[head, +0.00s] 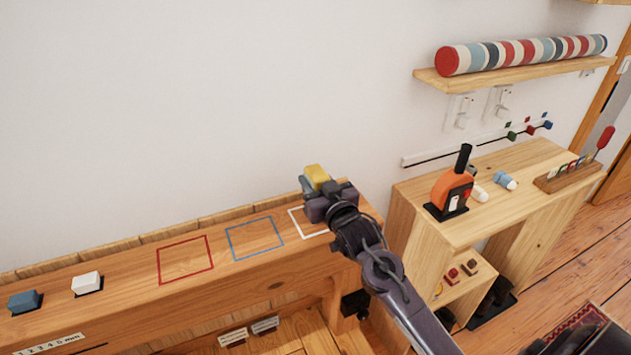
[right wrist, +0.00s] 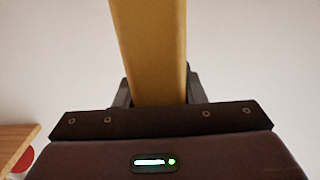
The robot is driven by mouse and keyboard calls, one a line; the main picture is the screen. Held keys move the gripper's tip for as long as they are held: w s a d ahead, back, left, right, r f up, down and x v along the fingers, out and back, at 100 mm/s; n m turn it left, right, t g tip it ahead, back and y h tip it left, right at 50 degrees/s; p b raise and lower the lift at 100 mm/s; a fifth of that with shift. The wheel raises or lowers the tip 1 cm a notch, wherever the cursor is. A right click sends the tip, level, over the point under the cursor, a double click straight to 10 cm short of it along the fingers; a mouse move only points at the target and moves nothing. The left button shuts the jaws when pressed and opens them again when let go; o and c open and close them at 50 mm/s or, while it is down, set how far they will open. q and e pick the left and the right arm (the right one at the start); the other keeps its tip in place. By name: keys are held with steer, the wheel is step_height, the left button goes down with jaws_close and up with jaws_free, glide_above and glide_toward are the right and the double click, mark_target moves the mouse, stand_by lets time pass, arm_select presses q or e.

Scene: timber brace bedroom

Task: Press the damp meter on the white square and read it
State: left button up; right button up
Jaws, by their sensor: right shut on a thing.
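My right gripper (head: 326,190) is shut on a yellow block-like thing, likely the damp meter (head: 316,177). It also shows in the right wrist view (right wrist: 148,50), upright between the fingers and running out of the top of the picture. No readout of it is visible. The white square (head: 297,223) is an outline on the wooden beam, partly hidden behind my right gripper and wrist. The gripper is at or above the square, near the wall. I cannot tell whether the meter touches the wood. My left gripper is not in view.
A blue outline square (head: 255,239) and a red one (head: 185,261) lie left on the beam. A white block (head: 87,283) and a blue block (head: 24,301) sit further left. An orange device (head: 452,192) stands on the wooden unit (head: 535,160) at right.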

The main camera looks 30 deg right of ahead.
mark_target(315, 169)
steer(key=shift+f+b, duration=0.3)
steer(key=shift+f, duration=0.3)
stand_by(0.7)
step_height(315, 169, up, 7)
steer(key=p, duration=0.6)
steer(key=shift+r+p, duration=0.15)
steer(key=shift+p, duration=0.25)
stand_by(0.4)
